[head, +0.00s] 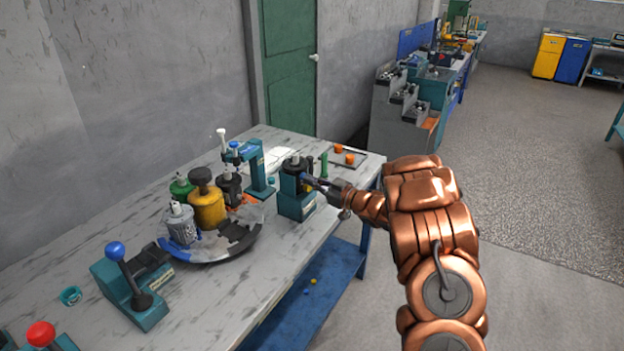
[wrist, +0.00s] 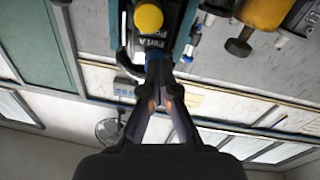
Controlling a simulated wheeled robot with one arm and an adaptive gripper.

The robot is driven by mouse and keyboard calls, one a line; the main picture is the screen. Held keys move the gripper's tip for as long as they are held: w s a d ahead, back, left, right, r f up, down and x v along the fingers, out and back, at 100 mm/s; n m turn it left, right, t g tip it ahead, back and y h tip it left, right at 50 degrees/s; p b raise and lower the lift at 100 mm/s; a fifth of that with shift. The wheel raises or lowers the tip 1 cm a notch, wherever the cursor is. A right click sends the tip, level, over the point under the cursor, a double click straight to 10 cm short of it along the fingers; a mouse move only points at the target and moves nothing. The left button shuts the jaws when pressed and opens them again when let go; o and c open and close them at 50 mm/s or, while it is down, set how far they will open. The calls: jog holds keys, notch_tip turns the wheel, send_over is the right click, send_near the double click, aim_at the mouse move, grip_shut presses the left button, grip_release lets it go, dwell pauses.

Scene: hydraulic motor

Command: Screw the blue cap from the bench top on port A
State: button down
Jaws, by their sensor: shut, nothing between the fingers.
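The motor (head: 294,166) stands upright in a teal holder (head: 296,205) near the bench's right edge. My gripper (head: 318,184) reaches it from the right, with its fingertips close to its side face. In the wrist view my gripper (wrist: 158,88) is shut, with its fingertips together just below a label that seems to read "PORT A" (wrist: 155,43). A small blue piece, likely the blue cap (wrist: 154,56), shows right at the fingertips; I cannot tell whether they touch it or how it is seated. A yellow round cap (wrist: 148,17) sits beyond the label.
A round tray (head: 205,256) with grey, green and yellow-black parts stands left of the holder. A teal press (head: 258,172) is behind it. A blue-knobbed lever tool (head: 130,280) is at front left.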

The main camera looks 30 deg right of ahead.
jog(key=shift+a+r+m+p, duration=0.1)
jog(key=shift+r+m+p, duration=0.25)
jog(key=shift+p, duration=0.4)
jog(key=shift+f+m+p, duration=0.15)
jog(key=shift+m+p, duration=0.2)
jog(key=shift+p, duration=0.1)
jog(key=shift+m+p, duration=0.6)
jog(key=shift+p, duration=0.3)
jog(key=shift+f, duration=0.1)
jog(key=c, duration=1.2)
grip_release()
jog(key=shift+c, duration=0.2)
